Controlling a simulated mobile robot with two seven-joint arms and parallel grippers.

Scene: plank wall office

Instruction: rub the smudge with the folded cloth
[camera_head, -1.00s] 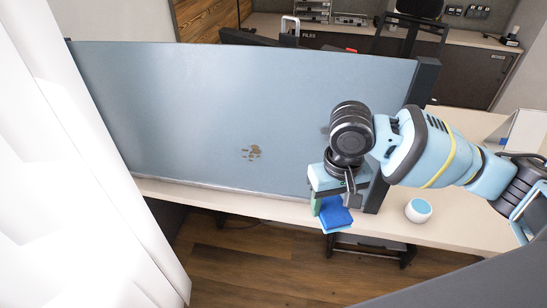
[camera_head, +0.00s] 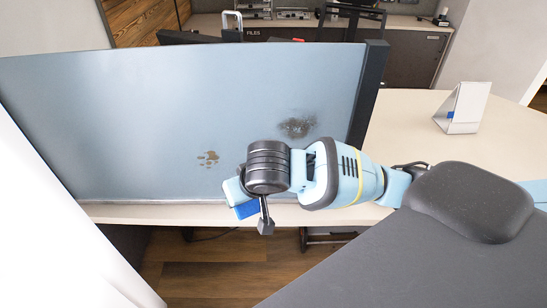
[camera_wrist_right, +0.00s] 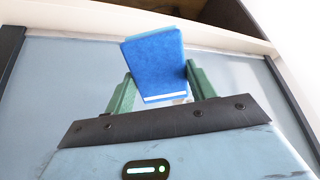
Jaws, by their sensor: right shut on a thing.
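A dark grey, blurry smudge (camera_head: 297,126) is on the right part of the blue-grey panel (camera_head: 110,120). A separate cluster of brown spots (camera_head: 208,158) is on the panel further left and lower. My right gripper (camera_head: 241,202) is in front of the panel, low down and to the left of the dark smudge. Its green fingers, clear in the right wrist view (camera_wrist_right: 161,86), are shut on the folded blue cloth (camera_wrist_right: 155,60), which also shows in the head view (camera_head: 246,210). I cannot tell whether the cloth touches the panel. My left gripper is not in view.
A pale desk (camera_head: 405,110) runs behind and right of the panel, with a white folded card stand (camera_head: 463,107) on it. A black post (camera_head: 367,95) edges the panel at right. A white surface (camera_head: 60,235) blocks the lower left. Wooden floor (camera_head: 205,270) shows below.

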